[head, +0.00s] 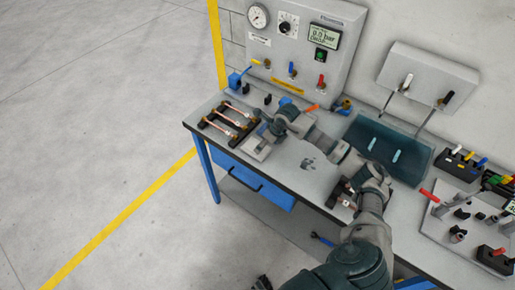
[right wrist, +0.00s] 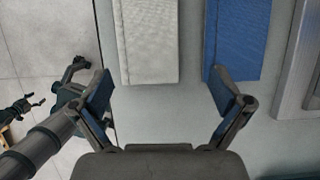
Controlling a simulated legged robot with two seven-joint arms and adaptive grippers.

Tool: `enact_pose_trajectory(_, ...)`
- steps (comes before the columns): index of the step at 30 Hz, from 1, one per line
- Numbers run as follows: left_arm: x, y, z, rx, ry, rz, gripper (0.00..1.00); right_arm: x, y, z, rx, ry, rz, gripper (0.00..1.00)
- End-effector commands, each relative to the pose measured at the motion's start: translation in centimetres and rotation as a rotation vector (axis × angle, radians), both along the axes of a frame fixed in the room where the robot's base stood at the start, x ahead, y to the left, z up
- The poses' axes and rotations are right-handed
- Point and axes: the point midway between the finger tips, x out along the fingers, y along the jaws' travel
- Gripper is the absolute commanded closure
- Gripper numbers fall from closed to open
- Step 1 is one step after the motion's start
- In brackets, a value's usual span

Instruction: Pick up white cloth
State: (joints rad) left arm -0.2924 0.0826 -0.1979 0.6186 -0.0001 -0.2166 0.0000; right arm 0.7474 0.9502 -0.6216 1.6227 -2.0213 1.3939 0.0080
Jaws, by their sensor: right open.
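The white cloth (right wrist: 150,42) lies flat and folded on the bench top in the right wrist view. It shows as a pale patch (head: 257,150) in the head view, partly hidden by my right gripper (head: 266,132). In the wrist view my right gripper (right wrist: 160,80) is open and empty. The near end of the cloth lies between its fingertips in the picture; I cannot tell the height gap. A blue cloth (right wrist: 238,40) lies just right of it, near the right finger. My left gripper (head: 262,283) barely shows at the bottom edge of the head view; its jaws are unclear.
A black rack with copper tubes (head: 229,122) stands at the bench's left end. A gauge panel (head: 300,40) with coloured valves rises behind. A dark teal tray (head: 418,158) and tool holders lie to the right. The bench edge is close to the white cloth.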

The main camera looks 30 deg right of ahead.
Motion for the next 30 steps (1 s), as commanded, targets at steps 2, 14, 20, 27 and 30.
enact_pose_trajectory(2,0.0,-0.8,0.4,-0.009,0.000,0.001,0.29,0.3,0.7,-1.1,0.002,0.003,0.001,0.00)
enact_pose_trajectory(14,-0.6,-0.3,0.6,-0.003,0.010,-0.003,0.29,1.3,1.3,-4.0,0.000,0.000,0.001,0.00)
enact_pose_trajectory(20,-0.6,0.1,0.6,0.002,0.010,-0.001,0.29,1.3,1.2,-4.0,0.001,0.000,0.000,0.30)
enact_pose_trajectory(27,-0.5,-0.2,0.6,-0.001,0.007,0.000,0.29,1.3,1.2,-4.1,0.000,0.001,0.000,0.57)
enact_pose_trajectory(30,-0.5,-0.4,0.6,-0.004,0.008,0.001,0.29,1.3,1.2,-4.1,0.000,0.003,0.000,0.57)
